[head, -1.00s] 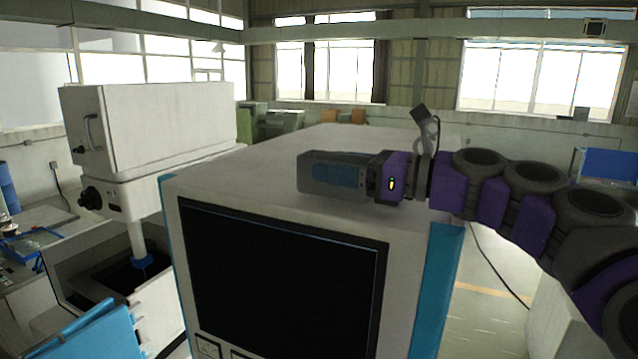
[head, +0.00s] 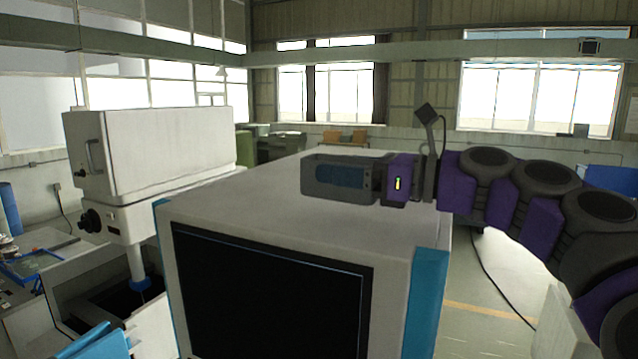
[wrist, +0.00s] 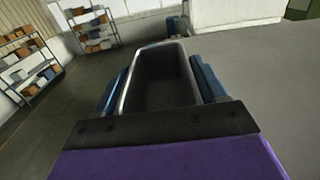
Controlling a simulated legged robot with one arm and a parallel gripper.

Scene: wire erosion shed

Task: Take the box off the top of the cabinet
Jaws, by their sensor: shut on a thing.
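The box (head: 311,184) is a small, open-topped dark grey bin. In the wrist view the box (wrist: 163,62) looks empty and sits between two blue finger pads. My gripper (head: 345,177) is shut on it, one blue finger against its near side. In the head view they are over the right part of the cabinet's top (head: 240,212). I cannot tell for sure whether the box's underside is clear of that surface. The cabinet is white with blue edges and a dark front panel (head: 270,295).
A white machine head (head: 160,150) on a column stands left of the cabinet. The rest of the cabinet top is bare. In the wrist view, open floor (wrist: 50,115) and shelves with bins (wrist: 92,25) lie to the left. A black cable (head: 490,285) hangs right of the cabinet.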

